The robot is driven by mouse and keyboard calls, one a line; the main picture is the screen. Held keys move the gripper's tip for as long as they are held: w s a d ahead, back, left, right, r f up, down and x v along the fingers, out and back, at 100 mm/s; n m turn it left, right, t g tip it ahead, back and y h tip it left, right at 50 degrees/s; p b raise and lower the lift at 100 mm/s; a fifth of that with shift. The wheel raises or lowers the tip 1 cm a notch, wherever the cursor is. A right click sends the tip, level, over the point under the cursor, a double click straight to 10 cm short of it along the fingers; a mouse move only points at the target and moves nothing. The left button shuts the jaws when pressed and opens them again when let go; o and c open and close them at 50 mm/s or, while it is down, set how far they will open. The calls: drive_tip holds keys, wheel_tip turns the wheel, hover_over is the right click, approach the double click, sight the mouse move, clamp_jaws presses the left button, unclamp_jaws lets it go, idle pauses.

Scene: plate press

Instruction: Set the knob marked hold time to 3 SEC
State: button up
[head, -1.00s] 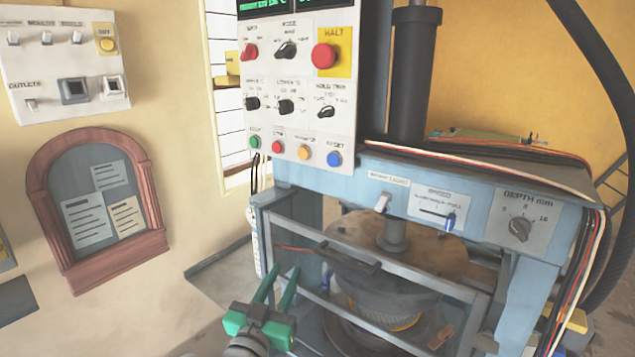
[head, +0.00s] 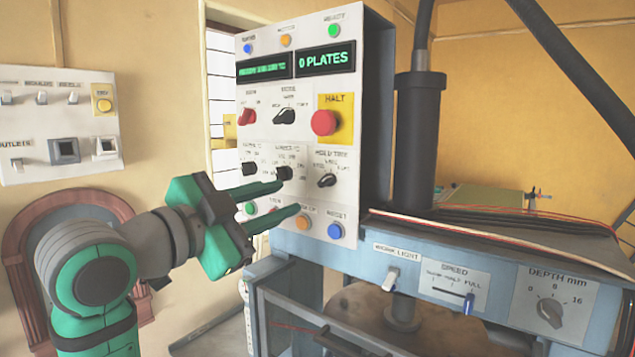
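The hold time knob (head: 327,181) is a small black knob at the right of the lower knob row on the white control panel (head: 345,75). Its label and scale marks are too small to read fully, and I cannot tell its exact setting. My gripper (head: 291,197) is in front of the panel's lower part, left of and a little below that knob. Its two green fingers are apart with nothing between them. They overlap the button row in the picture and partly cover it. I cannot tell whether they touch the panel.
A red HALT button (head: 323,123) on a yellow plate sits above the knob. A blue reset button (head: 335,231) is below it. Other black knobs (head: 284,173) are close to the fingers. The press's blue beam (head: 400,262) juts out at lower right.

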sight(321, 182)
drive_tip(key=x, duration=1)
drive_tip(key=shift+w+d+r, duration=0.2)
drive_tip(key=shift+d+r, duration=0.15)
drive_tip(key=shift+d, duration=0.1)
drive_tip(key=shift+a, duration=0.1)
clamp_jaws()
